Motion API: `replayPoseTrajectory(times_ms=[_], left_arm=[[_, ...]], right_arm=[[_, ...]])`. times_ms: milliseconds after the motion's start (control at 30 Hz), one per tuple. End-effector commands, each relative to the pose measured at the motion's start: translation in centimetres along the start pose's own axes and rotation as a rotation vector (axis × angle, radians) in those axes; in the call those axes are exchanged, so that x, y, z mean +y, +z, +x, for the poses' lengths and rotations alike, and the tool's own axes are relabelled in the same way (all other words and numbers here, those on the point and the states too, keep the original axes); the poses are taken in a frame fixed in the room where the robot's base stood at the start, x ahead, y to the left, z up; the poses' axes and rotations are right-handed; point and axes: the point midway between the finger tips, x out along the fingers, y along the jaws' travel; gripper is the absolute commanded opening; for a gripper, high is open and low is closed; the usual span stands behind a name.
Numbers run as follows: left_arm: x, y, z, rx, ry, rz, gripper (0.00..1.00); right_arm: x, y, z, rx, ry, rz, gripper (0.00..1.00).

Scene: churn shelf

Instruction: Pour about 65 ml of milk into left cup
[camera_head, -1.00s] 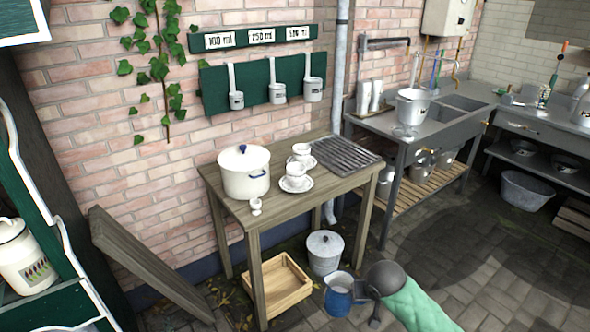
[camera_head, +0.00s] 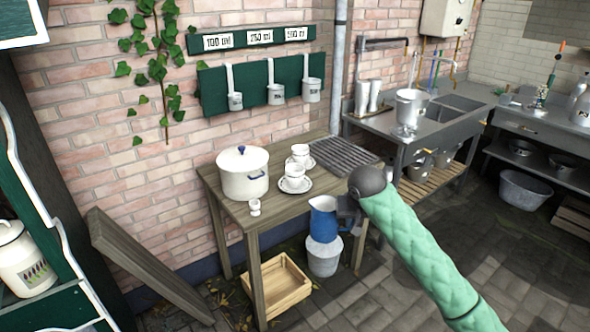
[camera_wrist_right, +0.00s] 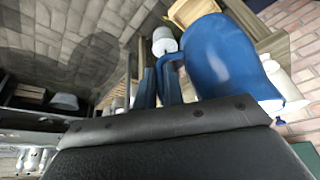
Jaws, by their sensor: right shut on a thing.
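My right gripper (camera_head: 347,211) is shut on a blue jug (camera_head: 323,222) with a white inside, held upright at the front right edge of the wooden table (camera_head: 232,203). In the right wrist view the gripper's fingers (camera_wrist_right: 160,84) close on the handle of the blue jug (camera_wrist_right: 225,60). Two white cups on saucers stand on the table: a nearer one (camera_head: 294,172) and a farther one (camera_head: 301,151). The jug is apart from both, nearer to the front cup. The jug's contents are hidden. My left gripper is not in view.
A white lidded pot (camera_head: 243,178) and a small white egg cup (camera_head: 254,208) stand on the table's left. A dark rack (camera_head: 340,158) lies at its right. A lidded metal bucket (camera_head: 324,262) and a wooden crate (camera_head: 280,290) are below. Measuring ladles (camera_head: 275,94) hang behind.

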Motion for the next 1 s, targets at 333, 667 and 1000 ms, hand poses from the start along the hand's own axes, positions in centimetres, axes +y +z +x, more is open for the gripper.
replayPoseTrajectory(times_ms=[333,667,1000], left_arm=[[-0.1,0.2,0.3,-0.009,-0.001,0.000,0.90],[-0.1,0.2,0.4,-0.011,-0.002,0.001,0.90],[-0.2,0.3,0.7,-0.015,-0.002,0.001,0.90]], right_arm=[[-0.7,-7.9,-3.2,0.005,0.012,0.032,0.00],[-1.2,-15.4,-5.5,0.004,0.028,0.069,0.00],[-1.7,-23.3,-7.3,0.004,0.045,0.112,0.00]])
